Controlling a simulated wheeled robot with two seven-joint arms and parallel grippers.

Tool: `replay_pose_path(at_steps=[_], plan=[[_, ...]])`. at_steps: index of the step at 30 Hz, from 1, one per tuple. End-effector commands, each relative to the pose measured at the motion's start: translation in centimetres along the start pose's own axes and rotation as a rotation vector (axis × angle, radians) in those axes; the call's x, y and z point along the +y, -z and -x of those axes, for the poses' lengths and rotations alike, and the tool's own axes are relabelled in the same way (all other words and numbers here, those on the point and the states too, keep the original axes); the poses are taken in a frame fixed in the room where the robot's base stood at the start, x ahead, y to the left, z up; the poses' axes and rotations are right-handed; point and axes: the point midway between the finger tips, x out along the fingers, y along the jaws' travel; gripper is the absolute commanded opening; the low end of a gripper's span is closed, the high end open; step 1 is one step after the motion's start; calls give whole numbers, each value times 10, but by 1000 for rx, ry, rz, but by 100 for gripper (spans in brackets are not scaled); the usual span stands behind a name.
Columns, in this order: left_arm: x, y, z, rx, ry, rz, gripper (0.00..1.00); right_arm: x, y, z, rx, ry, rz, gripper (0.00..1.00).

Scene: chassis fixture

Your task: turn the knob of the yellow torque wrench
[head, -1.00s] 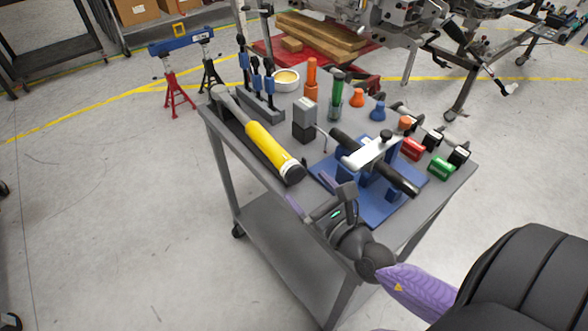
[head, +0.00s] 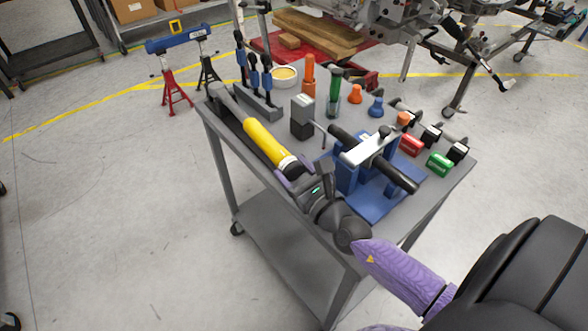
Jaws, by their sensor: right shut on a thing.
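The yellow torque wrench (head: 264,142) lies along the left side of the grey cart's top. Its head end points to the back left and its knob end to the front. My right gripper (head: 287,170) is at that front end, shut on the black knob, which the fingers mostly hide. A white band (head: 287,161) shows just behind the fingers. My left gripper is not in view.
A blue fixture (head: 379,196) with a black bar stands right of my right gripper on the grey cart (head: 215,127). A grey block (head: 302,117), an orange-handled tool (head: 308,82) and a green-handled tool (head: 334,90) stand behind. Floor left of the cart is clear.

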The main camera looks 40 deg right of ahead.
Motion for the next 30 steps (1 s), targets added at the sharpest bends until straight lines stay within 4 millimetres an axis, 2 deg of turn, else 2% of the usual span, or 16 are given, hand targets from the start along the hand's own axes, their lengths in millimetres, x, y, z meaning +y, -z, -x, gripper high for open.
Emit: replay_pose_path(at_steps=[9, 16, 17, 21, 30], plan=[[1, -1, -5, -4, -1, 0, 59, 0, 1, 0, 0, 6, -141, 5], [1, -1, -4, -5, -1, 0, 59, 0, 0, 0, 0, 6, -144, 5], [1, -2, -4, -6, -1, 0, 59, 0, 0, 0, 0, 6, -144, 68], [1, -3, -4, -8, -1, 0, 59, 0, 0, 0, 0, 6, -143, 98], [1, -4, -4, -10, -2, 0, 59, 0, 0, 2, 1, 6, -143, 99]])
